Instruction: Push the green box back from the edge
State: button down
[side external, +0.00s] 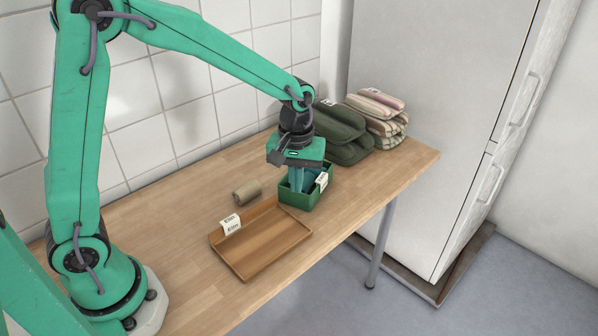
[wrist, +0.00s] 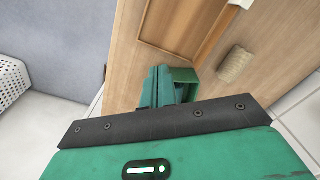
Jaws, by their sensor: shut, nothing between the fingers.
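The green box (side external: 303,199) is an open-topped bin with a white label, standing upright on the wooden table, with bare wood between it and the front edge. My gripper (side external: 296,186) points down over the box, and its shut fingers overlap the box's opening in the side view. The box's near wall hides the fingertips. In the wrist view, the box (wrist: 183,74) shows just beside my gripper's fingers (wrist: 156,80). I cannot tell whether they touch its wall.
A shallow wooden tray (side external: 262,240) lies close to the box, with a tan roll (side external: 247,192) behind it. Folded dark green cloth (side external: 343,130) and striped towels (side external: 380,112) are stacked behind the box. A white cabinet (side external: 430,90) stands beyond the table (side external: 190,280).

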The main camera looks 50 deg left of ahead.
aim_at(302, 206)
notch_tip(302, 206, down, 8)
jog(key=shift+r, duration=0.1)
jog(key=shift+w+a, duration=0.45)
jog(key=shift+w, duration=0.15)
jog(key=shift+w+a, duration=0.4)
jog(key=shift+w, duration=0.2)
jog(key=shift+w+a, duration=0.35)
jog(key=shift+w, duration=0.1)
jog(key=shift+w+a, duration=0.75)
jog(key=shift+w, duration=0.3)
jog(key=shift+s+d, duration=0.1)
